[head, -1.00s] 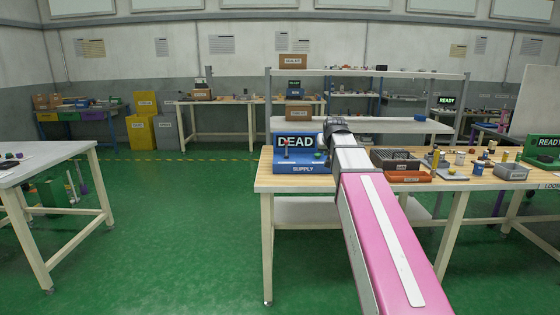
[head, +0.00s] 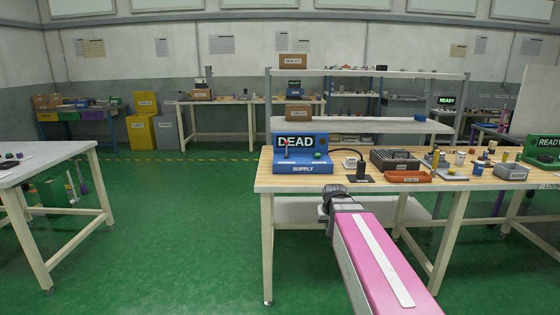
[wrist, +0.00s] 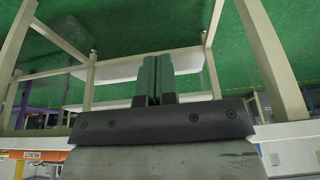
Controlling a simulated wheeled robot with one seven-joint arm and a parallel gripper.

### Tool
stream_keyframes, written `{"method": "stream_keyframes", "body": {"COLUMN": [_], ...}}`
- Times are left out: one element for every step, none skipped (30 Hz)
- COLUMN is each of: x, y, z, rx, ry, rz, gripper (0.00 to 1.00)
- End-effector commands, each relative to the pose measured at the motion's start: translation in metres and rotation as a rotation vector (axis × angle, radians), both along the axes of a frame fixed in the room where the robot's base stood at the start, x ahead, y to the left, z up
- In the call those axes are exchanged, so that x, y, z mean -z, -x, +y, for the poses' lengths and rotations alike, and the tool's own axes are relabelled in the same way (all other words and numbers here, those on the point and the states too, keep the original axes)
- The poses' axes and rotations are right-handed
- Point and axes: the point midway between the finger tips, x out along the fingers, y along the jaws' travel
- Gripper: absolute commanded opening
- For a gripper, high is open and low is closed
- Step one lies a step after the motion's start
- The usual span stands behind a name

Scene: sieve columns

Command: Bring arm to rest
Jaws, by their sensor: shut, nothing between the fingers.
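My gripper (wrist: 155,62) shows in the wrist view with its two fingers together and nothing between them. The wrist picture looks upside down, with the green floor at the top, and the fingers lie over the pale lower shelf (wrist: 115,70) of a bench. In the head view my arm reaches forward from the bottom, its pink link low in front of the wooden workbench (head: 350,182). The dark joint at its far end is below the bench-top edge. The gripper itself is hidden there.
On the workbench are a blue supply box (head: 302,165) with a "DEAD" display, a dark slotted box (head: 394,160), an orange tray (head: 408,177) and a grey bin (head: 510,171). Another table (head: 50,164) stands at the left. Green floor between them is clear.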

Motion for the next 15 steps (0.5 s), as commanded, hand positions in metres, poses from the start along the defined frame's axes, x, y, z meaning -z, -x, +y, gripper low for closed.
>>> {"method": "stream_keyframes", "body": {"x": [0.018,0.028,0.040,0.049,0.058,0.069,0.077,0.084,0.093,0.099,0.104,0.111,0.114,0.118,0.121], "y": [0.019,0.027,0.039,0.048,0.057,0.068,0.077,0.085,0.096,0.103,0.109,0.117,0.122,0.126,0.131], "z": [0.000,0.000,0.000,0.000,0.000,0.000,0.000,0.000,0.000,0.000,0.000,0.000,0.000,0.000,0.000], "rx": [0.000,0.000,0.000,0.000,0.000,0.000,0.000,0.000,0.000,0.000,0.000,0.000,0.000,0.000,0.000], "ry": [0.000,0.000,0.000,0.000,0.000,0.000,0.000,0.000,0.000,0.000,0.000,0.000,0.000,0.000,0.000], "rz": [0.038,0.058,0.086,0.106,0.128,0.155,0.174,0.192,0.216,0.232,0.247,0.264,0.275,0.284,0.295], "gripper": [0.00,0.00,0.00,0.00,0.00,0.00,0.00,0.00,0.00,0.00,0.00,0.00,0.00,0.00,0.00]}}
